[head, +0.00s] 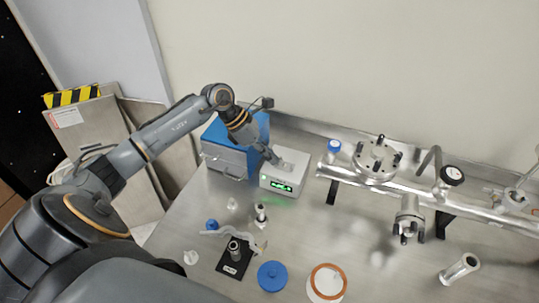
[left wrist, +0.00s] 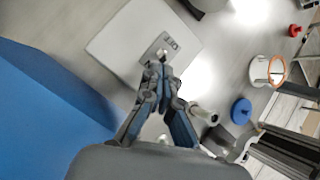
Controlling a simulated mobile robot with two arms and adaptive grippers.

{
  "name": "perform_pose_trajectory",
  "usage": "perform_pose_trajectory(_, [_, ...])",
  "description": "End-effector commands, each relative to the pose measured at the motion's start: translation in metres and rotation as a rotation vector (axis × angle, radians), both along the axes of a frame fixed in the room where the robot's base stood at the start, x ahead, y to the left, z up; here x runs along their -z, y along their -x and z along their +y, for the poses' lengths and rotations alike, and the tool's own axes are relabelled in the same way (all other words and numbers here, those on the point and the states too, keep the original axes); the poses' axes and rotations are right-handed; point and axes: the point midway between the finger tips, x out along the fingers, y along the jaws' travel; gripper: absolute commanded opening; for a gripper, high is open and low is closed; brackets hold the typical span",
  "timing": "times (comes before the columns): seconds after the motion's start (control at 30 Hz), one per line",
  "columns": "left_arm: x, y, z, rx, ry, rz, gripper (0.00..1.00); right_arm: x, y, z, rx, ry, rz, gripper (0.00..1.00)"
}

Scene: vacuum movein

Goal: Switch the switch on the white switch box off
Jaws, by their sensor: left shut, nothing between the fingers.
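The white switch box (head: 291,166) stands at the back of the metal table, with a lit green display (head: 281,186) on its front. My left gripper (head: 275,158) reaches down to the top of the box from the left. In the left wrist view the white box (left wrist: 115,42) carries a small grey switch plate (left wrist: 171,42). The closed fingertips of my left gripper (left wrist: 159,66) are at the plate's near edge, with nothing held. They cover part of the switch, so its position and any contact cannot be told. My right gripper is not in view.
A blue box (head: 223,161) stands left of the white box. A metal pipe assembly (head: 420,195) runs along the right. A blue disc (head: 272,276), an orange-rimmed ring (head: 327,282), a black plate (head: 233,268) and small fittings lie at the front. The wall is close behind.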

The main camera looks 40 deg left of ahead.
Motion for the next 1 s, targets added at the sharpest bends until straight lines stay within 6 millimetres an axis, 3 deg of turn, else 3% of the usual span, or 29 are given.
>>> perform_pose_trajectory(0.37, [-0.007, -0.002, -0.005, 0.003, -0.113, 0.022, 0.0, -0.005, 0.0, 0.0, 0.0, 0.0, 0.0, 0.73])
perform_pose_trajectory(1.0, [-0.014, -0.007, -0.025, -0.001, -0.499, 0.118, 0.0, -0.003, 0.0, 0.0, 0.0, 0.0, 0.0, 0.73])
